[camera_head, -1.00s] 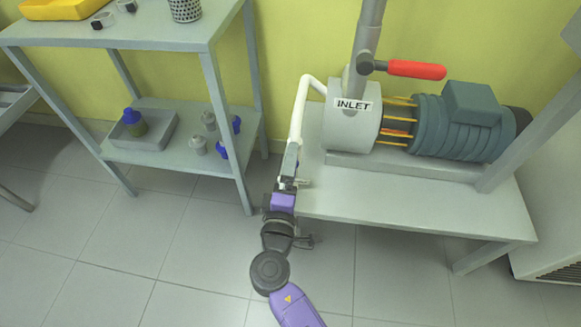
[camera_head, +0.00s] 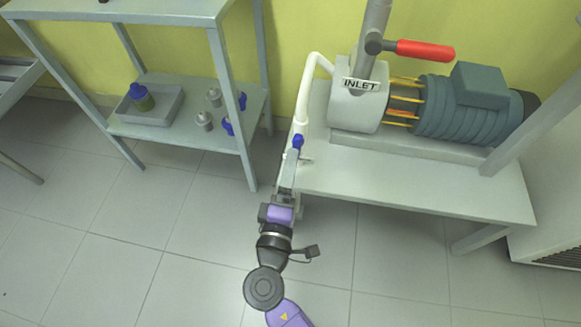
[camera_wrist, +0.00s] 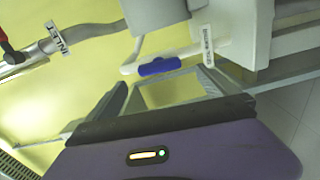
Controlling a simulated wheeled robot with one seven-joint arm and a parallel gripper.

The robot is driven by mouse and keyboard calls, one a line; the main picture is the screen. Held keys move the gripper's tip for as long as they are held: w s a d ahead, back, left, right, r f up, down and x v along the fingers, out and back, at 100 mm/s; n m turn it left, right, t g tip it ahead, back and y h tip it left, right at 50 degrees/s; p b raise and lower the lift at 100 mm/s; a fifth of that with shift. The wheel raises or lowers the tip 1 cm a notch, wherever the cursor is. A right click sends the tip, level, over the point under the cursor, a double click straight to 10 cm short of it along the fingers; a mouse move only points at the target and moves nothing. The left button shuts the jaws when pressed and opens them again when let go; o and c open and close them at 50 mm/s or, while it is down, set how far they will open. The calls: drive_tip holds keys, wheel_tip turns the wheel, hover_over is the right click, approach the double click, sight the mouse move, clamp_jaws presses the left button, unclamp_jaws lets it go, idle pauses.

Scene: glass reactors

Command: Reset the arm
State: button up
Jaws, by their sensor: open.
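My arm reaches up from the bottom of the head view, with my gripper (camera_head: 289,172) beside the left end of the pump bench (camera_head: 420,195). In the wrist view my gripper (camera_wrist: 165,95) has its fingers spread, with nothing held between them. A blue valve handle (camera_wrist: 159,66) on a white pipe (camera_wrist: 215,52) lies beyond the fingertips. In the head view the blue handle (camera_head: 298,141) shows just above the gripper tip, on the white pipe (camera_head: 301,95). Whether the fingers touch it cannot be told.
A pump with a teal motor (camera_head: 465,105) and a red-handled valve (camera_head: 425,50) stands on the bench. The tiled floor at lower left is clear.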

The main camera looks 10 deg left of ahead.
idle(0.3)
drive_tip(key=s+d+f+m+g+y, duration=0.1)
drive_tip(key=s+f+m+g+y, duration=0.2)
drive_tip(key=s+y, duration=0.5)
drive_tip(key=s+d+r+m+h, duration=0.3)
drive_tip(key=s+d+r+m, duration=0.15)
drive_tip(key=s+d, duration=0.35)
drive_tip(key=s+d+r+m+h, duration=0.25)
drive_tip(key=s+d+m, duration=0.25)
drive_tip(key=s+d, duration=0.35)
drive_tip(key=s+d+r+m+h, duration=0.2)
drive_tip(key=s+d+r+m, duration=0.25)
drive_tip(key=s+d, duration=0.3)
wheel_tip(320, 180, up, 26)
drive_tip(key=p, duration=2.6)
drive_tip(key=shift+w+d+f+p, duration=0.15)
drive_tip(key=shift+w+d+p, duration=0.05)
drive_tip(key=shift+d+p, duration=0.2)
